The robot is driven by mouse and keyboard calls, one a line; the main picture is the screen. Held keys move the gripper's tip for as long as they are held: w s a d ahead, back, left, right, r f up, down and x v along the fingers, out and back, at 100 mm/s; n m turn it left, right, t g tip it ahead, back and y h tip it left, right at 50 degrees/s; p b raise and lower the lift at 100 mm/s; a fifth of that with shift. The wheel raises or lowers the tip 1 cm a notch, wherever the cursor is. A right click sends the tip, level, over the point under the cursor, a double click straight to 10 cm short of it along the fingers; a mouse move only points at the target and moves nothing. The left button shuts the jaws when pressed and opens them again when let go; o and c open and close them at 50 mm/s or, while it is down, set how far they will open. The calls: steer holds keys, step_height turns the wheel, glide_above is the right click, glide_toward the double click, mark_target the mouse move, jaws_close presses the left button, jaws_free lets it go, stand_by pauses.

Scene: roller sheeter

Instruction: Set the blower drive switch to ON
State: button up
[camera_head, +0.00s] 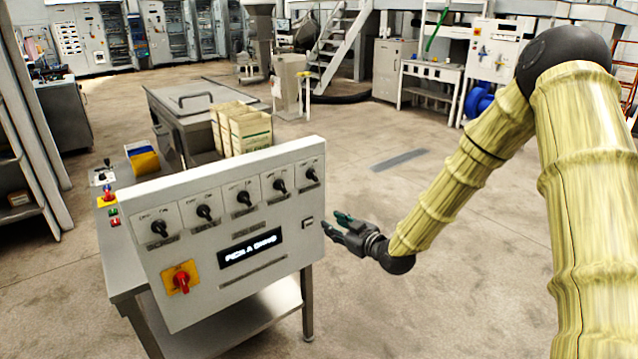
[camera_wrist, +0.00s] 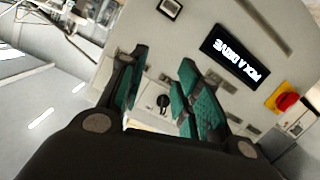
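A light grey control panel (camera_head: 205,265) carries a row of several black rotary switches: the leftmost (camera_head: 159,228), the second (camera_head: 205,212), the middle (camera_head: 244,198), the fourth (camera_head: 279,186) and the rightmost (camera_head: 312,175). Their labels are too small to read, so I cannot tell which is the blower drive. A black display (camera_head: 251,247) shows white text; in the wrist view it reads "PICK A DRIVE" upside down. My gripper (camera_head: 346,222) is off the panel's right edge, apart from it, empty. In the wrist view its green-padded fingers (camera_wrist: 160,72) are spread, with one black switch (camera_wrist: 163,101) visible between them.
A red knob on a yellow plate (camera_head: 181,278) is at the panel's lower left. A small square fitting (camera_head: 307,223) is near its right edge. Cream boxes (camera_head: 242,128) stand behind the panel. Floor to the panel's right is clear.

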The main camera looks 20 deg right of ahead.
steer(key=n+t, duration=0.1)
steer(key=t, duration=0.1)
glide_toward(316, 177)
steer(key=s, duration=0.2)
steer(key=shift+y, duration=0.4)
steer(key=x, duration=0.3)
steer(key=p+x, duration=0.1)
steer(key=x, duration=0.3)
steer(key=d+x, duration=0.1)
steer(key=x, duration=0.2)
steer(key=shift+w+a+f+p, duration=0.1)
steer(key=shift+w+p, duration=0.2)
steer(key=shift+w, duration=0.1)
jaws_close()
